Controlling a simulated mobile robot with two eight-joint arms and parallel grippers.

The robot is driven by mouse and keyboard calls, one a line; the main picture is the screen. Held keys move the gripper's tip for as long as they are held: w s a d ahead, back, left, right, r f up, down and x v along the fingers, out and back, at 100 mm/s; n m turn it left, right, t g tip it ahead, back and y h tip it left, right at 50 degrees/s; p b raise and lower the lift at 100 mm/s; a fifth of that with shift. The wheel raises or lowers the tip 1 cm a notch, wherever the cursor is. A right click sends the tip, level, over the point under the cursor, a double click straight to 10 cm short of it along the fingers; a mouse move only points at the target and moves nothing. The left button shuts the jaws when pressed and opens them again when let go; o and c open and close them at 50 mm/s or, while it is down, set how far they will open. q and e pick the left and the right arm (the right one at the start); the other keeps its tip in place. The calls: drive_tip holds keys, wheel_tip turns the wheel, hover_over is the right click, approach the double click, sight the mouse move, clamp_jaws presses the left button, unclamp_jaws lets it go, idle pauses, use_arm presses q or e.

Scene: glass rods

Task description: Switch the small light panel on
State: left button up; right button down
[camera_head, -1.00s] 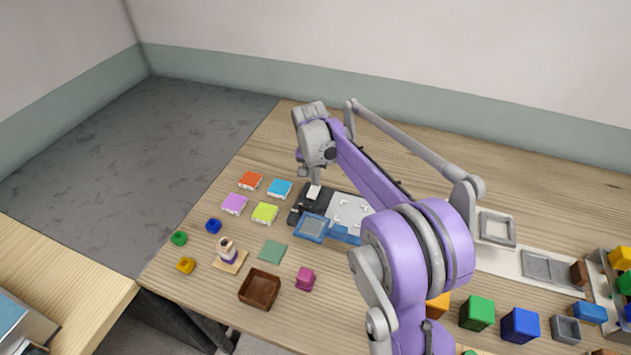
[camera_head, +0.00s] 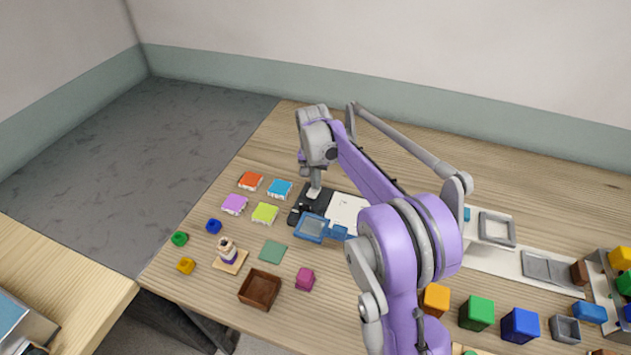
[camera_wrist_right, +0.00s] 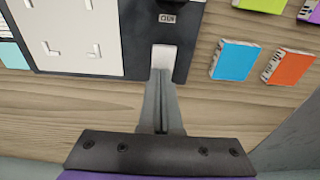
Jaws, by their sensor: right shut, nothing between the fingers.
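The small light panel is a black base (camera_head: 300,208) with a white plate (camera_head: 348,208), on the table left of my right arm. In the head view my arm partly covers the panel. My left gripper is not in view.
A blue framed piece with a handle (camera_head: 311,228) lies in front of the panel. Flat orange (camera_head: 250,180), blue (camera_head: 279,188), purple (camera_head: 234,203) and lime (camera_head: 265,213) pieces lie left of it. A brown tray (camera_head: 260,289) and a magenta cube (camera_head: 304,279) stand nearer.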

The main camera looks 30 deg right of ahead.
sight(313, 194)
drive_tip(key=shift+s+a+f, duration=0.15)
drive_tip(key=shift+s+a, duration=0.45)
drive_tip(key=shift+a, duration=0.05)
drive_tip(key=shift+w+r, duration=0.1)
drive_tip(key=shift+r, duration=0.1)
drive_tip(key=shift+r, duration=0.2)
drive_tip(key=r, duration=0.1)
drive_tip(key=r+p, duration=0.1)
drive_tip(key=r, duration=0.1)
drive_tip(key=r+p, duration=0.1)
drive_tip(key=shift+s+a+r, duration=0.2)
drive_tip(key=shift+s+r, duration=0.05)
drive_tip(key=shift+r, duration=0.1)
wheel_tip(313, 194, up, 9)
drive_tip(key=s+a, duration=0.1)
drive_tip(key=shift+f, duration=0.2)
